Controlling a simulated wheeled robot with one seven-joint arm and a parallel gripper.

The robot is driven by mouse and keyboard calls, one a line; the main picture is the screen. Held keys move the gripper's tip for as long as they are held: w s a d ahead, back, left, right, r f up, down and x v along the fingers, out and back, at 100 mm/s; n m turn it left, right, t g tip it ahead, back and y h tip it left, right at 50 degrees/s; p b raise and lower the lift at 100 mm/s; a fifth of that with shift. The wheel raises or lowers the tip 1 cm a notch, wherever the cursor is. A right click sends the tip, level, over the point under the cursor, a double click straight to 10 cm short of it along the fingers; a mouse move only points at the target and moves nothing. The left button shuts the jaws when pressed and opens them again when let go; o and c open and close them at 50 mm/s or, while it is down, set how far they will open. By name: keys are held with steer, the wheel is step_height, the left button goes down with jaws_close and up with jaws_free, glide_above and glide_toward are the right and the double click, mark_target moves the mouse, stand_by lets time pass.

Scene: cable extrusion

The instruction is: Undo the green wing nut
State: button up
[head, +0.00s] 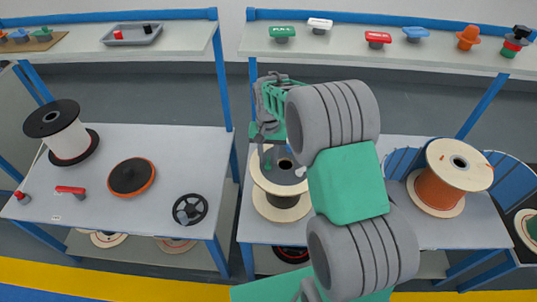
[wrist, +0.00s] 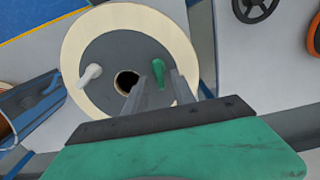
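A wooden cable spool (head: 283,203) stands on the right table, below my gripper. In the wrist view its pale rim (wrist: 75,45) surrounds a grey disc with a dark central hole. The green wing nut (wrist: 159,72) sits on the disc, right of the hole. A white wing nut (wrist: 89,75) sits left of the hole. In the head view my arm covers part of the spool.
An orange-wound spool (head: 438,190) stands to the right. The left table holds a black-and-white spool (head: 68,140), an orange-rimmed disc (head: 131,177), a black handwheel (head: 190,209) and a red-handled piece (head: 70,190). A shelf with coloured knobs (head: 377,38) runs behind.

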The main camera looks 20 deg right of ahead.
steer(key=shift+f, duration=0.2)
steer(key=shift+c, duration=0.4)
jaws_close()
